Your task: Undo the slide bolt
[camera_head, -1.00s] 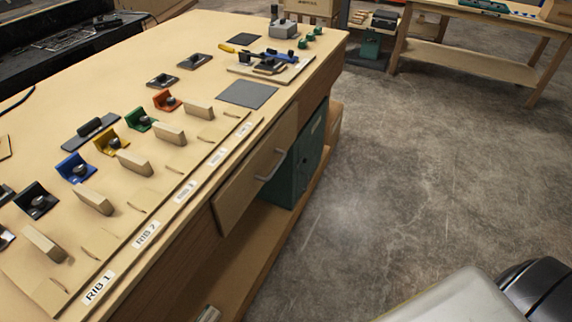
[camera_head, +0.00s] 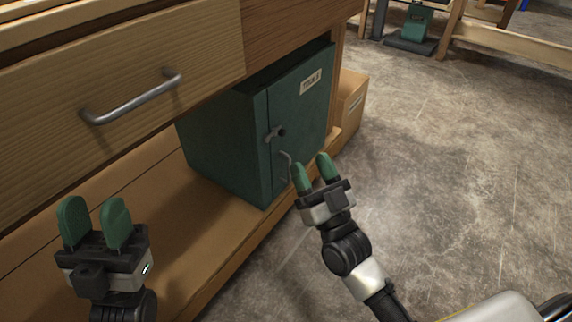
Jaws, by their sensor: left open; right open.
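The green metal cabinet (camera_head: 225,140) stands on the shelf under the bench, its labelled door (camera_head: 312,112) facing right. A small grey metal fitting, which looks like the slide bolt (camera_head: 276,133), sits at the door's left edge and appears to be across the seam; its exact position is unclear. A thin curved handle (camera_head: 286,157) is below it, partly hidden by my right gripper. My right gripper (camera_head: 312,168) is open and empty, in front of the lower door and below the bolt. My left gripper (camera_head: 94,210) is open and empty, below the drawer at lower left.
A wooden drawer (camera_head: 40,135) with a metal bar handle (camera_head: 130,100) is above and left of the cabinet. A cardboard box (camera_head: 350,100) stands behind the cabinet at the right. The concrete floor (camera_head: 450,170) to the right is clear.

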